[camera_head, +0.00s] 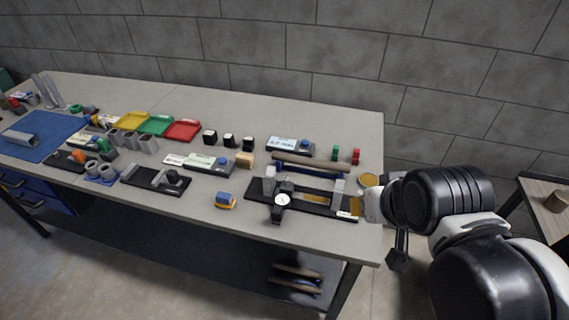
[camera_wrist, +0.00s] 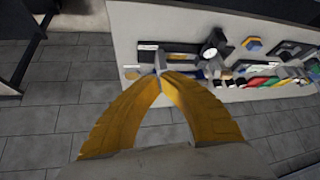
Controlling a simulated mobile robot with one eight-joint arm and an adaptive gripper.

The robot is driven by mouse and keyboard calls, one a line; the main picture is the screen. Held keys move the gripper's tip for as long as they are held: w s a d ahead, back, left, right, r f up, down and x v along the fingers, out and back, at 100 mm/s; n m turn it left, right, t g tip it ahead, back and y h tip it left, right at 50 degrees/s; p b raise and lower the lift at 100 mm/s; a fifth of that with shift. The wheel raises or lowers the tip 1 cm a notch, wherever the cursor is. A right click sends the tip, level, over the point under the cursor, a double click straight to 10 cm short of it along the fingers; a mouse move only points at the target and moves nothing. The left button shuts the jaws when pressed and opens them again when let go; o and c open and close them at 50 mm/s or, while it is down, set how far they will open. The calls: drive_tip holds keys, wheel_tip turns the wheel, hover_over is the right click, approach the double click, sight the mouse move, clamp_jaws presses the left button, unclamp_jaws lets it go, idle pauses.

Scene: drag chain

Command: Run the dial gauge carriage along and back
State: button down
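The dial gauge (camera_head: 282,199) has a round white face and sits on a dark carriage near the left part of a long black base (camera_head: 315,208). Grey upright posts stand toward the base's two ends. The gauge also shows in the wrist view (camera_wrist: 210,52), right of my fingertips. My gripper (camera_wrist: 161,78) has two yellow fingers whose tips come together, with nothing visible held between them. A grey post shows just past the tips. In the head view my gripper (camera_head: 355,206) is at the base's right end, partly hidden by my wrist. I cannot tell whether it touches anything.
A blue and orange block (camera_head: 226,201) lies left of the gauge. Brown and blue bars (camera_head: 310,163) lie behind the base, with green and red pieces to their right. Several trays and fixtures fill the bench's left. The bench's right edge is close to my gripper.

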sight(282, 200)
drive_tip(key=w+a+f+m+g+y, duration=0.1)
drive_tip(key=w+a+f+m, duration=0.1)
drive_tip(key=f+m, duration=0.3)
drive_tip(key=w+a+f+m+g+y, duration=0.1)
drive_tip(key=w+a+f+m+g, duration=0.1)
drive_tip(key=m, duration=0.7)
drive_tip(key=w+a+f+m+g+y+b, duration=0.1)
drive_tip(key=w+a+f+m+g+y, duration=0.1)
drive_tip(key=w+a+f+m, duration=0.2)
drive_tip(key=shift+w+a+f+m, duration=0.1)
drive_tip(key=shift+a+f+m, duration=0.1)
drive_tip(key=shift+f+m, duration=0.45)
drive_tip(key=shift+w+a+f+m, duration=0.1)
drive_tip(key=shift+a+f+m, duration=0.1)
drive_tip(key=shift+f+m, duration=0.45)
drive_tip(key=shift+w+a+f+m, duration=0.1)
drive_tip(key=shift+a+f+m, duration=0.1)
drive_tip(key=shift+f+m, duration=0.45)
drive_tip(key=a, duration=0.2)
drive_tip(key=w+a, duration=0.1)
drive_tip(key=shift+f+b, duration=0.35)
drive_tip(key=shift+b, duration=0.05)
drive_tip(key=shift+w+a+r, duration=0.1)
drive_tip(key=shift+w+a, duration=0.05)
drive_tip(key=shift+a, duration=0.35)
